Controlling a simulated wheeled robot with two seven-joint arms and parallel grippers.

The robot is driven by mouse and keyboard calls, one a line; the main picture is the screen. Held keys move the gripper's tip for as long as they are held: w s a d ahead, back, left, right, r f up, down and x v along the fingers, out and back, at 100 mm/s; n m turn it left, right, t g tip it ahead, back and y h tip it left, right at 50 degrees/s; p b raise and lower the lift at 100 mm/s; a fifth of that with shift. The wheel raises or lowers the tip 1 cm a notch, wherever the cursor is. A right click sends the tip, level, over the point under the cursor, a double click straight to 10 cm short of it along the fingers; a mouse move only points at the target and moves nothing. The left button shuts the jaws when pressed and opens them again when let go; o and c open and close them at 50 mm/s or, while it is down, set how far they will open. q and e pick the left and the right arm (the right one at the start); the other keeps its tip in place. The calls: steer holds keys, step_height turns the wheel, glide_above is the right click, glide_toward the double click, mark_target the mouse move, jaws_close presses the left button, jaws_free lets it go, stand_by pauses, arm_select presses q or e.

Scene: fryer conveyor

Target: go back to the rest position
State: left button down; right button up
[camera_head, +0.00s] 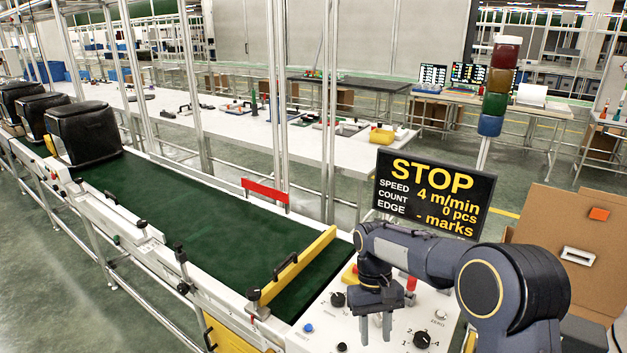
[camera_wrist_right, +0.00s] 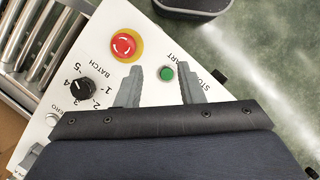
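My right gripper (camera_head: 375,338) hangs over the white control panel (camera_head: 325,320) at the near end of the conveyor, fingers pointing down. In the right wrist view, its two grey fingers (camera_wrist_right: 160,72) are apart with nothing held between them. A green button (camera_wrist_right: 167,73) lies below, in line with the gap; I cannot tell the height above it. A red emergency button on a yellow ring (camera_wrist_right: 124,46) and a black batch knob (camera_wrist_right: 80,92) are beside the fingers. My left gripper is not in view.
The green conveyor belt (camera_head: 200,210) carries black fryers (camera_head: 85,132) at its far end. A yellow bar (camera_head: 298,265) crosses its near end. The display (camera_head: 433,193) reads STOP, 4 m/min, 0 pcs. A signal tower (camera_head: 497,85) and a cardboard box (camera_head: 565,245) stand at right.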

steer(key=s+d+r+m+t+y, duration=0.2)
steer(key=s+d+r+t+y, duration=0.15)
steer(key=s+d+r, duration=0.55)
steer(key=s+a+m+t, duration=0.1)
steer(key=s+t, duration=0.5)
steer(key=s, duration=1)
steer(key=shift+a+m+y, duration=0.25)
steer(key=shift+m+y, duration=0.15)
steer(key=shift+y, duration=0.05)
steer(key=shift+t, duration=0.25)
